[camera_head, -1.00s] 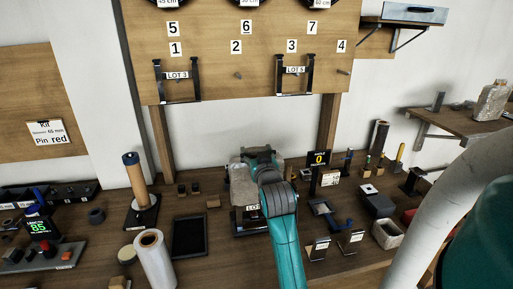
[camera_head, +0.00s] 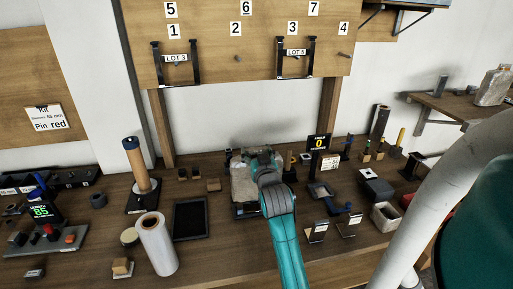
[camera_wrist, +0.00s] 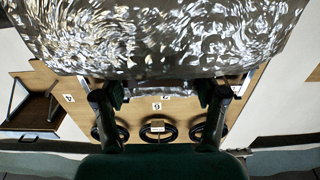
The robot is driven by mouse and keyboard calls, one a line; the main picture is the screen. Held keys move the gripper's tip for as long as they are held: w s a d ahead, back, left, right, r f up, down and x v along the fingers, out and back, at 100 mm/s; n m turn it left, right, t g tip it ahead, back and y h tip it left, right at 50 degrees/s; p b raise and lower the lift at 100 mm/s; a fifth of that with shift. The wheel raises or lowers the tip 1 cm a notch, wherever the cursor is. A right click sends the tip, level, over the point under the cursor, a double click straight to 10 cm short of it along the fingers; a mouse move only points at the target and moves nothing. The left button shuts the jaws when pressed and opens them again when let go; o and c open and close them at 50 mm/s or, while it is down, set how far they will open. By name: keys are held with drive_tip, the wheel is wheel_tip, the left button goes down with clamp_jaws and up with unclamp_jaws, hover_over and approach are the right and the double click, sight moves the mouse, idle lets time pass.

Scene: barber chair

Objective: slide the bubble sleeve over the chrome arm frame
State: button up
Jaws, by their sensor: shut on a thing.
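The bubble sleeve (camera_wrist: 165,30) is clear, shiny and crinkled. It fills the top of the wrist view, just beyond my fingertips. My gripper (camera_wrist: 160,93) is shut on it, with a dark finger at each side. In the head view the sleeve (camera_head: 243,186) looks pale grey and hangs upright at the left of my teal wrist, above a dark base on the bench. My gripper (camera_head: 260,160) is at its top. The arm frame is not clearly visible there; the sleeve and my arm cover that spot, so I cannot tell how far the sleeve surrounds it.
Dark U-shaped frames labelled LOT 3 (camera_head: 176,62) and LOT 5 (camera_head: 296,57) hang on the wooden board. A film roll (camera_head: 157,244) and black tray (camera_head: 190,218) stand left of my arm. A counter display (camera_head: 318,142) and small holders stand close on the right.

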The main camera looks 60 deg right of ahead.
drive_tip(key=shift+f, duration=3.2)
drive_tip(key=o, duration=1.1)
drive_tip(key=shift+c, duration=0.2)
drive_tip(key=shift+a, duration=0.1)
drive_tip(key=v, duration=1.1)
drive_tip(key=shift+s+a, duration=0.3)
